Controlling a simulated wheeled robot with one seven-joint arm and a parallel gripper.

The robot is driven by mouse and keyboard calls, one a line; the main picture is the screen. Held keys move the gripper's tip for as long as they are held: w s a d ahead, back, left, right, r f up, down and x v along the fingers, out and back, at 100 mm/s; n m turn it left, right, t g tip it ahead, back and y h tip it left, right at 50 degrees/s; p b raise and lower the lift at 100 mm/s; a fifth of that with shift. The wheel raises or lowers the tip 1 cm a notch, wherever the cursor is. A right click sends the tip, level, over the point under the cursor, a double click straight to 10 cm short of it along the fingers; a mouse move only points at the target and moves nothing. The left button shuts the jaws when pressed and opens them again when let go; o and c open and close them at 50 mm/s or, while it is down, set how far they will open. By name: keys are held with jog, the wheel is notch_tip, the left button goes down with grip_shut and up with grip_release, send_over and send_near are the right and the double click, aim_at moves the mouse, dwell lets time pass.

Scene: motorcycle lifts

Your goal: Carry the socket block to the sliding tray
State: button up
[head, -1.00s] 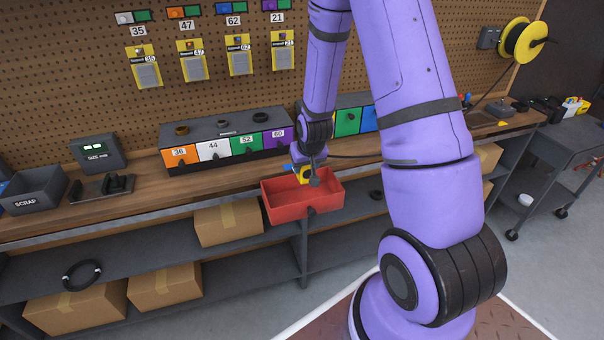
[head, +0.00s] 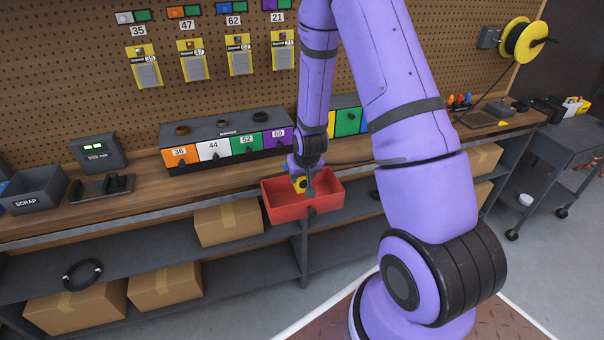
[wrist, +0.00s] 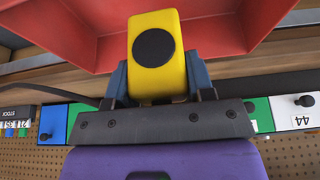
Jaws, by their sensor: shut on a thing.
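My gripper (wrist: 158,82) is shut on a yellow block with a round black face, the socket block (wrist: 172,77). The block also shows small in the head view (head: 299,184). The sliding tray is a red open box (head: 278,208) at the front edge of the workbench. The tray's red wall (wrist: 60,30) fills the top of the wrist view. I cannot tell whether the block touches the tray floor.
A grey unit with numbered drawers (head: 220,131) stands on the workbench (head: 150,194) behind the tray. A scrap bin (head: 36,190) and a size gauge (head: 97,152) are at left. Cardboard boxes (head: 229,223) sit on the shelf below. A cart (head: 568,150) stands at right.

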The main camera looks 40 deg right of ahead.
jog(key=shift+f, duration=0.3)
jog(key=o, duration=1.1)
